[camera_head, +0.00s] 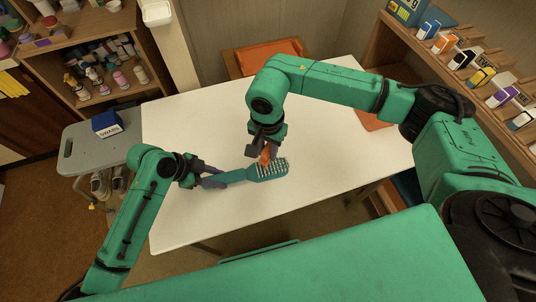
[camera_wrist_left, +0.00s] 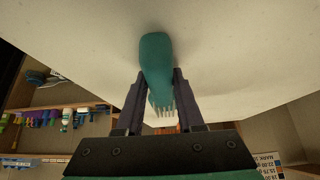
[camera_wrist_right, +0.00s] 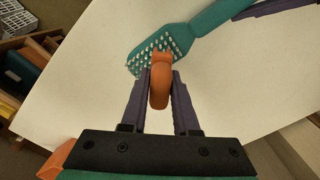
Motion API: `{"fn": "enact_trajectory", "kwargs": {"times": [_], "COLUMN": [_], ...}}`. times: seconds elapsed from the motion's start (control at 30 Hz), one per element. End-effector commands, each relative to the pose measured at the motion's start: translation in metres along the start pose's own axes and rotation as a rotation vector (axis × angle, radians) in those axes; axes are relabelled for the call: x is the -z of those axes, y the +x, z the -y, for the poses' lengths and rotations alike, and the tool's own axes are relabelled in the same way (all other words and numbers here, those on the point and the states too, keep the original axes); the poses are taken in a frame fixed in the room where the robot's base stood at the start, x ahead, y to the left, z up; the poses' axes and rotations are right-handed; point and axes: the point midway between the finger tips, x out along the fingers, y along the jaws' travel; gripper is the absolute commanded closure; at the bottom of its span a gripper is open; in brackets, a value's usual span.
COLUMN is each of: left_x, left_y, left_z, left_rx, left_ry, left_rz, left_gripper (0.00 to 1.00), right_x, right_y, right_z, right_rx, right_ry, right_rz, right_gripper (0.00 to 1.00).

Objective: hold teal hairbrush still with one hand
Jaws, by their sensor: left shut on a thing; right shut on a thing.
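The teal hairbrush (camera_head: 236,176) is above or on the white table, its pale bristles facing up in the head view. My left gripper (camera_head: 212,179) is shut on its handle; the left wrist view shows the brush (camera_wrist_left: 157,60) between the two fingers. My right gripper (camera_head: 265,152) is shut on a small orange thing (camera_wrist_right: 160,82), which is right at the bristled head (camera_wrist_right: 158,48). I cannot tell whether the orange thing touches the bristles. The fingers partly hide both held things.
The white table (camera_head: 190,120) is otherwise mostly clear. A grey stool (camera_head: 82,145) with a blue box (camera_head: 106,124) stands to the left. Shelves with bottles (camera_head: 122,80) stand at the back left, and a rack of small boxes (camera_head: 480,78) at the right. An orange chair (camera_head: 268,55) stands behind.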

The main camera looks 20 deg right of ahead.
Motion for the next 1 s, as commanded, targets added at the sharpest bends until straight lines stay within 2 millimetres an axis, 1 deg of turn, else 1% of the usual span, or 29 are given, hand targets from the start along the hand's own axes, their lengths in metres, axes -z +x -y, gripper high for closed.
{"fn": "enact_trajectory", "kwargs": {"times": [0.1,0.2,0.5,0.57,0.7,0.8,1.0], "left_x": [-0.002,-0.002,-0.002,-0.002,-0.002,-0.002,-0.002], "left_y": [0.002,0.001,0.001,0.001,0.001,0.001,0.001], "left_z": [-0.001,-0.001,-0.001,-0.001,-0.001,-0.001,0.000], "left_rx": [-0.003,-0.003,-0.002,-0.002,-0.002,-0.002,-0.001], "left_ry": [-0.003,-0.003,-0.003,-0.003,-0.003,-0.003,-0.003], "left_rz": [0.004,0.004,0.004,0.004,0.004,0.004,0.004], "left_gripper": [1.00,1.00,1.00,1.00,1.00,1.00,1.00], "right_x": [0.000,0.000,0.000,0.000,0.001,0.000,0.000], "right_y": [-0.014,-0.022,-0.024,-0.028,-0.044,-0.052,-0.053], "right_z": [0.000,0.000,0.000,0.000,0.000,0.000,0.000], "right_rx": [0.001,0.000,0.000,0.001,0.002,0.000,-0.001], "right_ry": [0.000,0.000,0.000,0.001,0.001,0.000,0.000], "right_rz": [-0.001,-0.001,-0.001,-0.001,-0.002,-0.001,0.000], "right_gripper": [1.00,1.00,1.00,1.00,1.00,1.00,1.00]}}
